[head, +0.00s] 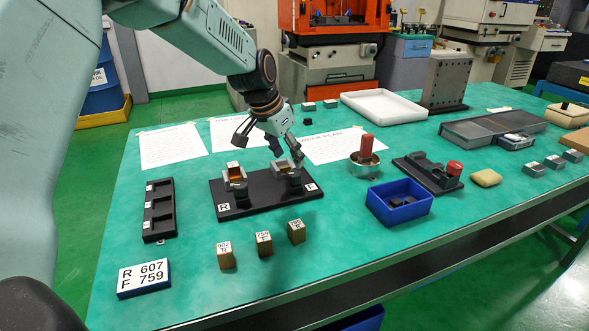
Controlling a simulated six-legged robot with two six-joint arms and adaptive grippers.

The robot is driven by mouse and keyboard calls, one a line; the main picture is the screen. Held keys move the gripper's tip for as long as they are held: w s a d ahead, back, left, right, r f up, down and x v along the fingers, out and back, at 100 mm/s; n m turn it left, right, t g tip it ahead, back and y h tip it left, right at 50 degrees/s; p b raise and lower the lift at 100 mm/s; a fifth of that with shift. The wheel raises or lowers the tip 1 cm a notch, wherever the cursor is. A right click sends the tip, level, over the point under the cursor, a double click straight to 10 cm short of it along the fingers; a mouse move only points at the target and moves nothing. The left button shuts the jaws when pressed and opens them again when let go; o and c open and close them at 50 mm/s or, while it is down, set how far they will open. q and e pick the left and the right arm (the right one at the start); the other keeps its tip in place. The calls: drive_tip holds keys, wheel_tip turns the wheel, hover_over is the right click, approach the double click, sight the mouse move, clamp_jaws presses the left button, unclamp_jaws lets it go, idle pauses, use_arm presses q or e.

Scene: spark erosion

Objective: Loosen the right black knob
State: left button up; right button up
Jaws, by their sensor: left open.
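A black base plate (265,201) on the green table carries two small metal clamps. The left clamp (235,176) stands by a label "R" and holds an orange-brown piece; a black knob (242,196) sits at its front. The right clamp (287,166) stands by another label, apparently "L", with a black knob (294,184) at its front. My left gripper (272,143) is open, fingers spread downward, above and behind the right clamp and partly overlapping it in view. I cannot tell whether a finger touches it. My right gripper is not in view.
Three labelled blocks (264,244) and a number sign (144,278) stand in front. A black slotted tray (158,209) lies left. Paper sheets lie behind.

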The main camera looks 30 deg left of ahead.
sight(294, 174)
use_arm(q)
drive_tip(key=b+x, duration=0.1)
drive_tip(key=x, duration=0.4)
drive_tip(key=shift+a+f, duration=0.15)
drive_tip(key=shift+f, duration=0.2)
drive_tip(key=shift+w+f, duration=0.2)
drive_tip(key=shift+f, duration=0.15)
drive_tip(key=shift+s+r, duration=0.15)
drive_tip(key=shift+s, duration=0.05)
drive_tip(key=shift+w, duration=0.2)
drive_tip(key=c, duration=0.4)
drive_tip(key=shift+s, duration=0.1)
clamp_jaws()
